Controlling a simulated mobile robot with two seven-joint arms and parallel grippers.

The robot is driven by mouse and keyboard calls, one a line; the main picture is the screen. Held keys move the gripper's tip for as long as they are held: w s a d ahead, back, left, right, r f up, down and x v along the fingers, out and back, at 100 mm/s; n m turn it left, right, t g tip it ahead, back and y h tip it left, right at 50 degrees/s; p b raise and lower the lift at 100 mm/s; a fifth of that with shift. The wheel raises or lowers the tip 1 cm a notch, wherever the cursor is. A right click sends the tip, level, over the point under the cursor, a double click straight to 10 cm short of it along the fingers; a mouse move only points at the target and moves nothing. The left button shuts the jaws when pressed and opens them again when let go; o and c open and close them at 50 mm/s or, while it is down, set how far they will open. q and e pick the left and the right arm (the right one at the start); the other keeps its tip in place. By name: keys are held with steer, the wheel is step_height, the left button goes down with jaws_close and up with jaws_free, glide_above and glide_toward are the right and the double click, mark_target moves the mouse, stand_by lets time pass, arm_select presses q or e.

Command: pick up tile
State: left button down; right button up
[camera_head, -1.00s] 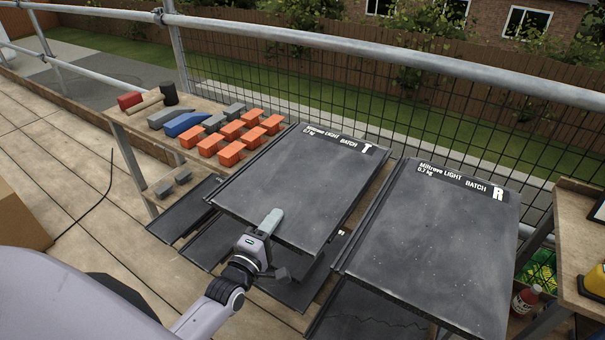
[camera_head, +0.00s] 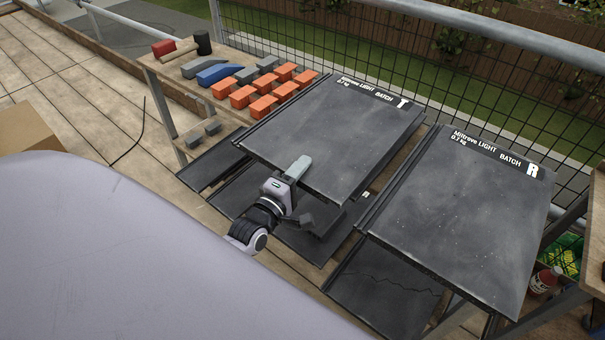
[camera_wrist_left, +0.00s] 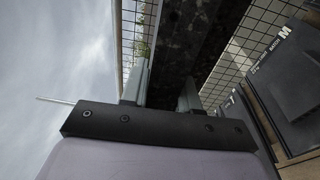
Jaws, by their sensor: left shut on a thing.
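A dark grey roof tile marked "BATCH T" (camera_head: 335,135) lies flat at the middle of the head view. My left gripper (camera_head: 298,170) is shut on its near edge, with one light grey finger on the top face. In the left wrist view the gripper (camera_wrist_left: 162,92) has a finger on either side of the dark speckled tile (camera_wrist_left: 185,45). A second tile marked "BATCH R" (camera_head: 465,215) lies apart to the right. My right gripper is out of view.
More dark tiles (camera_head: 370,290) lie lower down, one cracked. Orange blocks (camera_head: 262,107), grey and blue pieces (camera_head: 216,73) and a mallet (camera_head: 203,42) sit on the wooden bench to the left. A mesh fence (camera_head: 400,65) stands behind. A red bottle (camera_head: 545,281) is at right.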

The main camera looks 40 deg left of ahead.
arm_select(q)
step_height(320, 180, up, 18)
steer(key=p, duration=0.3)
steer(key=shift+f, duration=0.15)
steer(key=c, duration=1.7)
jaws_free()
steer(key=shift+c, duration=0.2)
jaws_close()
